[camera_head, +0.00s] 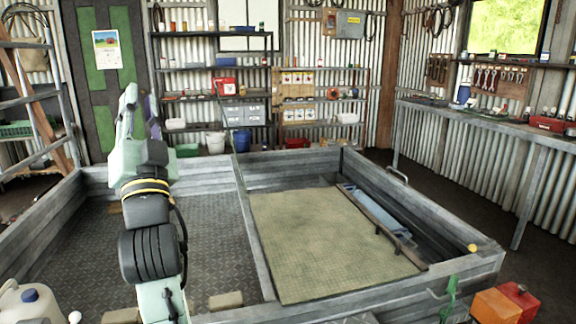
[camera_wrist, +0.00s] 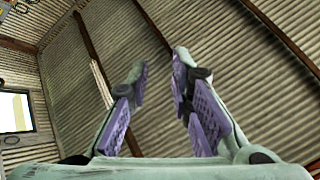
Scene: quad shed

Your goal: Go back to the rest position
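My gripper (camera_wrist: 158,75) is in the wrist view with its two purple-padded fingers spread apart and nothing between them. Behind the fingers are the corrugated roof and its dark beams. In the head view my arm rises at the left of centre, over the trailer-like bed with metal side walls (camera_head: 208,170). The gripper end is at the top of the arm, largely hidden behind the arm links, with only a bit of purple showing.
The bed holds a tan mat (camera_head: 325,240) and a grey-blue bar (camera_head: 375,208). A yellow ball (camera_head: 472,247) is on the right wall. Orange box (camera_head: 495,306) and white jug (camera_head: 28,303) stand in front. Shelves (camera_head: 212,95) line the back; a workbench (camera_head: 490,122) stands right.

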